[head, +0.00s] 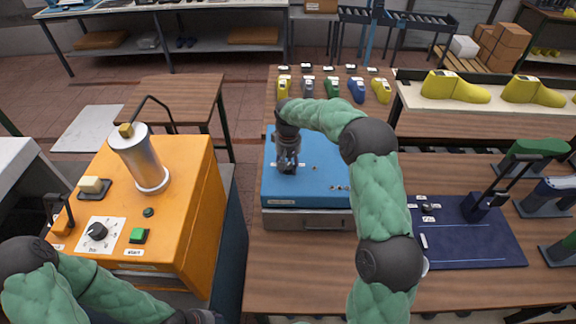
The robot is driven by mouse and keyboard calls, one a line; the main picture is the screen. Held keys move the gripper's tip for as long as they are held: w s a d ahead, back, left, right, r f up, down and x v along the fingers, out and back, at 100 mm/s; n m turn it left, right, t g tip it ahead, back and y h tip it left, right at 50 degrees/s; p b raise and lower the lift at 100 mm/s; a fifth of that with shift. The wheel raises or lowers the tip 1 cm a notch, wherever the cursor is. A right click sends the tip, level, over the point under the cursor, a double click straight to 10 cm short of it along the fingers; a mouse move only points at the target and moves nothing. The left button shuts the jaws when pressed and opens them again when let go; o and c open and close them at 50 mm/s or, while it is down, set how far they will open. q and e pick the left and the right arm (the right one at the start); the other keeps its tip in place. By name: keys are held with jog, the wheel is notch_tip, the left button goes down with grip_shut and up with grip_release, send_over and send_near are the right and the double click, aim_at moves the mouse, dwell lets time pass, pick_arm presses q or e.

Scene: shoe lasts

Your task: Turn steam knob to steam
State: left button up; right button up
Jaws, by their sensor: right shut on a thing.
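My right gripper (287,165) points straight down at the top of the blue box (325,180) and is shut on a small dark part there, apparently the steam knob. The fingers hide most of it, so its setting cannot be read. Small pale labels sit on either side of the fingers. A separate black dial (97,232) on a white plate is on the orange machine (190,205), with nothing touching it. My left arm crosses the lower left corner; its gripper (196,316) is cut by the bottom edge, so its jaws cannot be made out.
The orange machine carries a metal cylinder (140,160) and a green button (138,236). A dark blue mat (470,245) with tools lies right of my right arm. Colored shoe lasts (332,88) stand on the back table. Bare wood (290,265) lies in front of the blue box.

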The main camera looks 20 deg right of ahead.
aim_at(287, 167)
jog(key=shift+s+a+f+m, duration=0.15)
jog(key=shift+s+f+m, duration=0.1)
jog(key=shift+m, duration=0.7)
jog(key=shift+s+a+f+m, duration=0.1)
jog(key=shift+f+m, duration=0.1)
jog(key=shift+m, duration=0.75)
jog(key=o, duration=1.1)
jog(key=shift+a+r, duration=0.1)
jog(key=shift+r, duration=0.15)
jog(key=shift+w+r, duration=0.1)
jog(key=shift+w, duration=0.05)
jog(key=shift+r, duration=0.25)
notch_tip(287, 167, up, 11)
jog(key=shift+r, duration=0.15)
